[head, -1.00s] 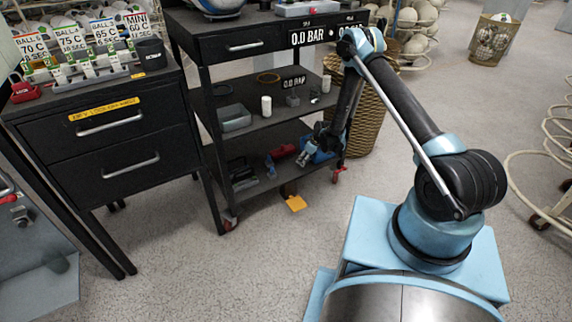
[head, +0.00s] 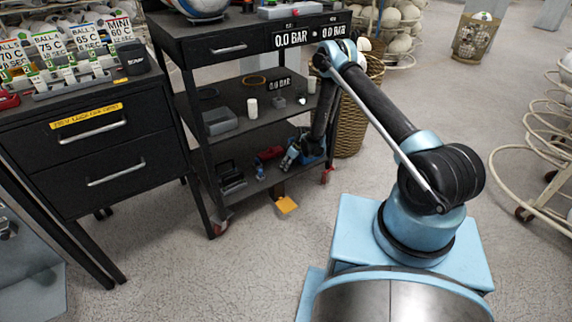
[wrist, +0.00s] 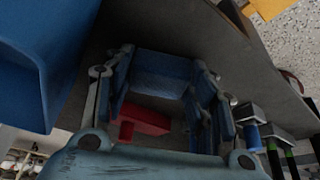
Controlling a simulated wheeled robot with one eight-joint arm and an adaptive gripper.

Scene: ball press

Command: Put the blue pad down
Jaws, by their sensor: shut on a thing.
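The blue pad (wrist: 160,72) shows in the wrist view as a blue block between my fingers. My gripper (wrist: 163,85) is shut on it, with one finger on each side. In the head view my gripper (head: 288,161) reaches into the cart's bottom shelf (head: 238,192), close over the shelf surface. The pad cannot be made out in the head view. Whether the pad touches the shelf is unclear.
A blue bin (wrist: 22,85) stands close at left in the wrist view. A red thing (wrist: 143,123) lies near the fingers. The cart's middle shelf (head: 235,130) is above my gripper. A yellow piece (head: 287,205) is below the shelf edge.

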